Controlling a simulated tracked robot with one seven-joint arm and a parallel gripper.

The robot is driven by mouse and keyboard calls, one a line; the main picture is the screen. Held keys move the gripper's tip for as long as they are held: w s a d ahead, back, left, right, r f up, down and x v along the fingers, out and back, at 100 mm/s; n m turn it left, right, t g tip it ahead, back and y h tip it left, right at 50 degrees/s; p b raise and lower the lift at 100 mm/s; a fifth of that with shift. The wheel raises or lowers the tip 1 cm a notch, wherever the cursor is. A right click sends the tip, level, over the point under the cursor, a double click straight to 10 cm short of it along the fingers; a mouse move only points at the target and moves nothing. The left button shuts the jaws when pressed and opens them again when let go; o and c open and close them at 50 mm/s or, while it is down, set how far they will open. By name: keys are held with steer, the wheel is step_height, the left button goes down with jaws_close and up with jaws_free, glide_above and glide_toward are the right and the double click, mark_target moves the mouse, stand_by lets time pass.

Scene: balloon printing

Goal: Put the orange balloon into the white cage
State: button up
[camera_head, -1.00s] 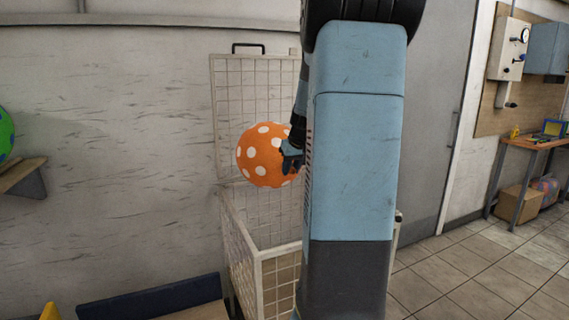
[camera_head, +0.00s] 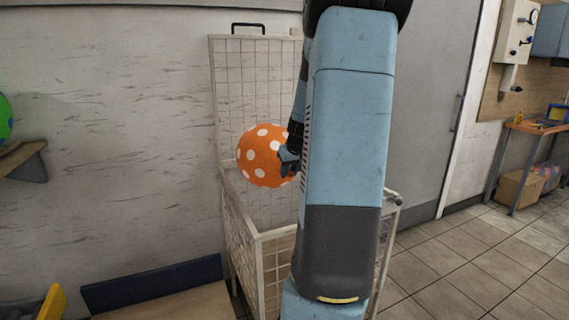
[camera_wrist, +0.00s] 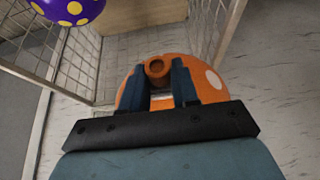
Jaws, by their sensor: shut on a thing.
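The orange balloon (camera_head: 262,158) with white dots is held in my gripper (camera_head: 290,160). In the head view it is in front of the raised mesh lid of the white cage (camera_head: 276,240), above the cage's open top. In the wrist view the balloon (camera_wrist: 132,92) is partly hidden behind my gripper (camera_wrist: 160,80), whose two fingers are closed around its orange neck (camera_wrist: 157,68). The cage's mesh walls (camera_wrist: 84,62) show on both sides there. My arm hides part of the cage in the head view.
A purple balloon with yellow dots (camera_wrist: 68,8) shows at the top left of the wrist view. A green balloon (camera_head: 4,120) is at the left edge by a wall shelf (camera_head: 22,158). A low bench (camera_head: 185,302) stands left of the cage. Tiled floor lies right.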

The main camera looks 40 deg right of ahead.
steer(key=shift+f, duration=2.6)
steer(key=o, duration=0.9)
steer(key=shift+c, duration=0.2)
steer(key=s+a+r, duration=0.2)
steer(key=s+r, duration=0.4)
steer(key=s, duration=0.4)
steer(key=shift+a, duration=0.25)
